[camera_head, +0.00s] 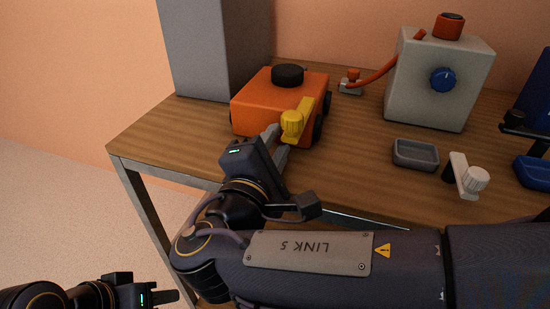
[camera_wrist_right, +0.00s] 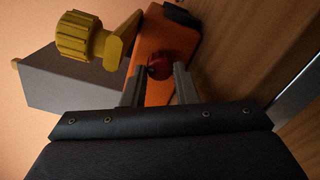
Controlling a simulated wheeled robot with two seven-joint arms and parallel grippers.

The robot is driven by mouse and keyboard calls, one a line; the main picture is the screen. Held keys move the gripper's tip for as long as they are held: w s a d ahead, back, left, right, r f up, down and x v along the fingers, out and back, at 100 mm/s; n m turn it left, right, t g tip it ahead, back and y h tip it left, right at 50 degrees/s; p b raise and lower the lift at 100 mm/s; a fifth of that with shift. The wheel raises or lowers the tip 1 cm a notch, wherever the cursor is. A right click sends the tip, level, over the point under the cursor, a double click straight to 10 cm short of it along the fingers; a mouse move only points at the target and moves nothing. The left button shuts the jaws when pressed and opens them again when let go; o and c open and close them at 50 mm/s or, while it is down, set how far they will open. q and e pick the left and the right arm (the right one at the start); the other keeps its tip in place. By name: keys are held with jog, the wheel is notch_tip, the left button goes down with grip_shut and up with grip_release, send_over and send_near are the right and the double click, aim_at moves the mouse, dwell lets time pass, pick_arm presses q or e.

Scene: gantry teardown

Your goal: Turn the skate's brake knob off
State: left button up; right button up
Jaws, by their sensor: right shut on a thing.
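The skate (camera_head: 262,100) is an orange box with dark wheels and a black round cap on top, near the table's left end. A yellow crank with a ribbed knob (camera_head: 292,122) sits at its right front; it also shows at left in the right wrist view (camera_wrist_right: 85,36). A small red knob (camera_wrist_right: 159,66) on the skate's orange face shows in that view between my right fingers. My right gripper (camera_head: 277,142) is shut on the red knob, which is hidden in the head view. My left gripper (camera_head: 166,297) is low at bottom left, away from the table; its jaw opening is unclear.
A grey block (camera_head: 212,50) stands behind the skate. A pale box (camera_head: 438,85) with a blue dial stands at the back right, with a red hose to a small fitting (camera_head: 350,84). A grey tray (camera_head: 416,155) and a white crank (camera_head: 464,176) lie in front of it. Blue things are at far right.

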jog(key=shift+f+m+b, duration=0.1)
jog(key=shift+m+b, duration=0.7)
jog(key=shift+m, duration=0.2)
jog(key=o, duration=1)
